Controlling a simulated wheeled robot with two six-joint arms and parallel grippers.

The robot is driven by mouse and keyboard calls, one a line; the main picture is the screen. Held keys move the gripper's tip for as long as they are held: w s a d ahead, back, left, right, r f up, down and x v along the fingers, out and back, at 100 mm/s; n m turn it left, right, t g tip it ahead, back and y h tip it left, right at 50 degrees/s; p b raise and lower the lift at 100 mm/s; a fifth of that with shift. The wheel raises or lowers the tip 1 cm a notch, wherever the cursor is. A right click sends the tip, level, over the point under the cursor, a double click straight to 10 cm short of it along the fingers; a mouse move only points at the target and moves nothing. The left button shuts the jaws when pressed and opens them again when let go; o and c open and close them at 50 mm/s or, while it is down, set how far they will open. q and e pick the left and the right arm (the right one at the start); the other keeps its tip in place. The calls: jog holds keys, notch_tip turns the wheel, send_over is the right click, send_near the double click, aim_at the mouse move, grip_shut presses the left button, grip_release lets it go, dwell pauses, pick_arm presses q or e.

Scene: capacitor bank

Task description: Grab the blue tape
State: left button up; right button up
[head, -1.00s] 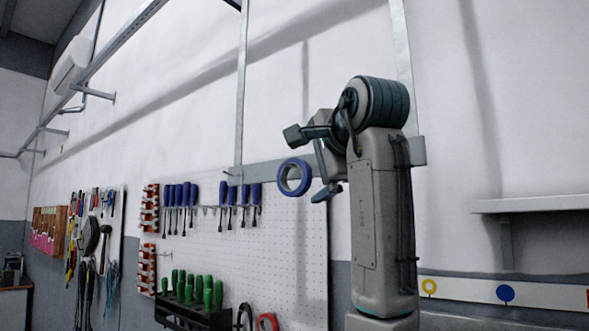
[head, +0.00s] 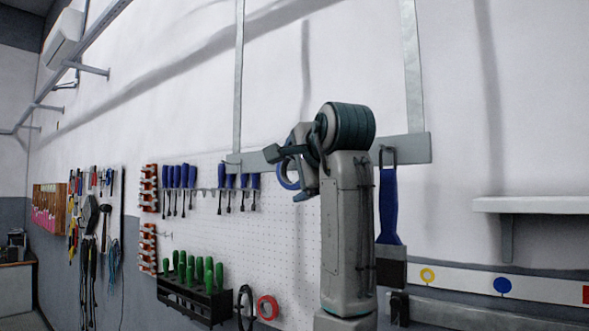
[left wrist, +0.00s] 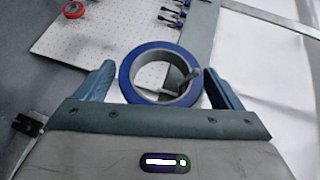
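The blue tape (head: 283,178) is a ring hanging at the metal bar on the wall, partly hidden by my left gripper in the head view. My left gripper (head: 287,172) is right at the tape. In the left wrist view the tape (left wrist: 126,80) lies between the two spread fingers of the left gripper (left wrist: 149,70), with a hook showing through its hole. A gap shows on the left finger's side; the ring overlaps the right finger in the picture, and I cannot tell if they touch. My right gripper is not in view.
The metal bar (head: 410,149) runs behind the tape. A blue-handled brush (head: 388,207) hangs from it, right of my arm. Blue screwdrivers (head: 177,177) hang on the pegboard (head: 270,223); green-handled tools (head: 198,270) and a red roll (head: 268,307) are lower. A shelf (head: 540,204) juts out at right.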

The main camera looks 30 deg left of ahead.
pick_arm(q)
jog(key=c, duration=0.8)
jog(key=shift+r, duration=0.1)
